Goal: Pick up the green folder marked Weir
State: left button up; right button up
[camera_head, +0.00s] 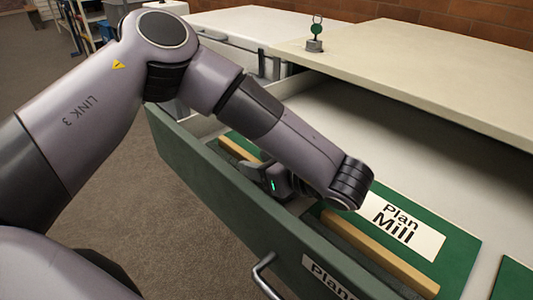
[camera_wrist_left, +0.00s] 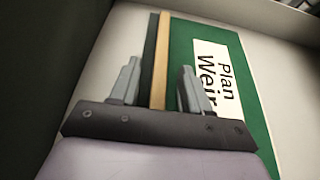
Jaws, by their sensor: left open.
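The green folder marked "Plan Weir" (camera_wrist_left: 247,107) lies flat in the open drawer in the left wrist view, with a white label. A pale wooden strip (camera_wrist_left: 162,50) runs along its edge. In the head view its green corner (camera_head: 240,141) shows beyond my left arm, which hides most of it and its label. My left gripper (camera_wrist_left: 159,66) is open, one finger on each side of the strip, with nothing clamped. In the head view the gripper (camera_head: 268,172) is inside the drawer near its front wall. My right gripper is not in view.
A second green folder, "Plan Mill" (camera_head: 455,250), lies to the right in the drawer, with its own wooden strip (camera_head: 380,254). The drawer's green front (camera_head: 220,200) has a metal handle (camera_head: 266,274). The cabinet top (camera_head: 430,65) overhangs the drawer's back and carries a small stand (camera_head: 314,42).

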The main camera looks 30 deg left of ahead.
pick_arm(q)
jog(key=shift+c, duration=0.3)
grip_shut()
jog(key=shift+r, duration=0.1)
